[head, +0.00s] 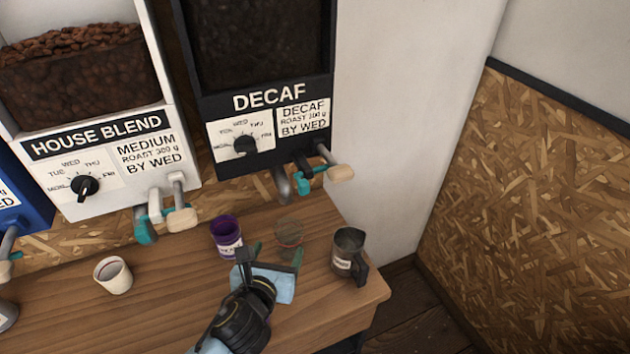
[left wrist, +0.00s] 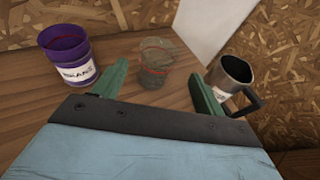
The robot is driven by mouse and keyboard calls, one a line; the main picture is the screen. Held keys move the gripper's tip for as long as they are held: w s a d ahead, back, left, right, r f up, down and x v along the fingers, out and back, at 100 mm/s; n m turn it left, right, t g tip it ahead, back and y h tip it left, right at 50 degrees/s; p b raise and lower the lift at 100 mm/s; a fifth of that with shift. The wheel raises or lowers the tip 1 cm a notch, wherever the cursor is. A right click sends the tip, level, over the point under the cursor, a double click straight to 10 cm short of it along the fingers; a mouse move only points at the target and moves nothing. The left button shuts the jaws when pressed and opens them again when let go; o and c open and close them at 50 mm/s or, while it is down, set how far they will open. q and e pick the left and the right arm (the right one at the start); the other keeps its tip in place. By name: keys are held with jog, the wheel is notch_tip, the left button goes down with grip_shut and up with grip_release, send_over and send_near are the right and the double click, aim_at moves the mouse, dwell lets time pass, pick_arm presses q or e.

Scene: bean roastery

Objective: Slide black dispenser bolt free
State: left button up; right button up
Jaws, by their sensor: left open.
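The black DECAF dispenser (head: 265,90) hangs on the wall at the top middle of the head view. Under it are a grey spout, a teal fitting (head: 304,183) and a beige knob (head: 341,173) on a grey arm. I cannot tell for sure which part is the bolt. My left gripper (head: 278,248) is open and empty, over the wooden counter below and in front of these fittings, apart from them. Its green fingers also show in the left wrist view (left wrist: 159,68), with a clear cup (left wrist: 155,65) beyond the gap. My right gripper is not in view.
On the counter (head: 190,285) stand a purple cup (head: 226,236), a white cup (head: 113,275) and a metal jug (head: 348,255) to the gripper's right. A white HOUSE BLEND dispenser (head: 100,150) hangs at left. The counter ends right of the jug.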

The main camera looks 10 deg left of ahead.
pick_arm(q)
jog(key=shift+d+r, duration=0.15)
jog(key=shift+d, duration=0.1)
jog(key=shift+c, duration=1.1)
jog(key=d+r+n, duration=0.1)
jog(key=n, duration=0.1)
jog(key=s+d+r+n+y, duration=0.1)
jog(key=d+r+n, duration=0.1)
jog(key=n, duration=0.1)
jog(key=d+r+n+t+p, duration=0.1)
jog(key=n, duration=0.1)
jog(key=shift+s+d+r+n+y, duration=0.2)
jog(key=shift+d+r+n+y, duration=0.05)
jog(key=shift+d+n+y, duration=0.1)
jog(key=c, duration=1.2)
jog(key=s+d+r+n, duration=0.1)
jog(key=r+n, duration=0.2)
jog(key=s+d+r+n+t+y+p, duration=0.1)
jog(key=d+r+n, duration=0.1)
jog(key=r+n, duration=0.1)
jog(key=s+d+r+n+t+y, duration=0.1)
jog(key=r+n, duration=0.1)
jog(key=n, duration=0.3)
jog(key=shift+s+d+r+n+y, duration=0.25)
jog(key=shift+s+d+r, duration=0.05)
jog(key=shift+d+r, duration=0.1)
grip_shut()
jog(key=shift+s+d+r+n, duration=0.2)
jog(key=shift+s+r+n, duration=0.15)
jog(key=shift+r+n, duration=0.35)
